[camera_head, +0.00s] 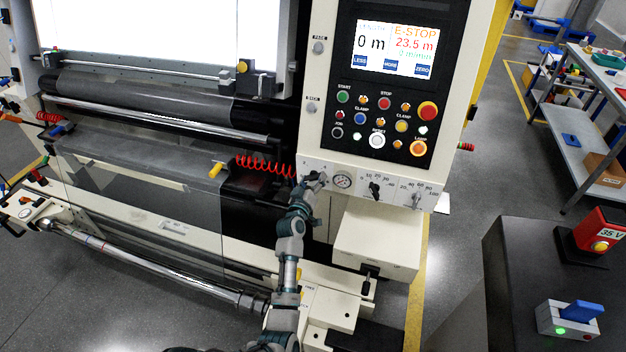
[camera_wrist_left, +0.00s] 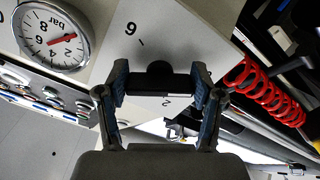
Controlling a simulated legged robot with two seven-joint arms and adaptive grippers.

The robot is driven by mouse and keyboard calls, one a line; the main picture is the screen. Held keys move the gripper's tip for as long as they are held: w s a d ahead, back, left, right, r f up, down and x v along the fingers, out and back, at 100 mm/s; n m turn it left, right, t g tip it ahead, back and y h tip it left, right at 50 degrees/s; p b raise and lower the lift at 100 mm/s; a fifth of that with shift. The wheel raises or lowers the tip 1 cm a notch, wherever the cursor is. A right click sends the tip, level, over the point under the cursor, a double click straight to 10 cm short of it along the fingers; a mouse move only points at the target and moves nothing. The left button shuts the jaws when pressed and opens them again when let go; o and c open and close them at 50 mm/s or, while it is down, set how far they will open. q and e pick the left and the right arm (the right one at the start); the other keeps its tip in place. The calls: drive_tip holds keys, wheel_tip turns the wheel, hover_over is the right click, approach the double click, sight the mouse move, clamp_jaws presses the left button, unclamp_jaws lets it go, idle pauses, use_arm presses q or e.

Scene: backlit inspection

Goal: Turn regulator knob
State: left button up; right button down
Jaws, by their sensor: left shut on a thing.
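The regulator knob (camera_wrist_left: 158,80) is black and sits on a pale panel marked with a 6 and a 2 in the left wrist view. My left gripper (camera_wrist_left: 160,86) is shut on it, with one finger on each side. In the head view my left gripper (camera_head: 313,181) is at the panel's left end and hides the knob there. A round pressure gauge (camera_head: 341,181) is just right of the gripper; it also shows in the left wrist view (camera_wrist_left: 52,37), with a red needle and "bar" on its face. My right gripper is not in view.
Above is a button board (camera_head: 382,120) with a lit screen (camera_head: 395,45). A red coiled hose (camera_head: 266,166) hangs left of the gripper. A grey cabinet (camera_head: 510,260) stands at right.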

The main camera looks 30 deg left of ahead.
use_arm(q)
drive_tip(key=o, duration=1.1)
drive_tip(key=shift+a, duration=0.1)
drive_tip(key=shift+o, duration=0.2)
drive_tip(key=v, duration=1.2)
drive_tip(key=shift+f, duration=0.1)
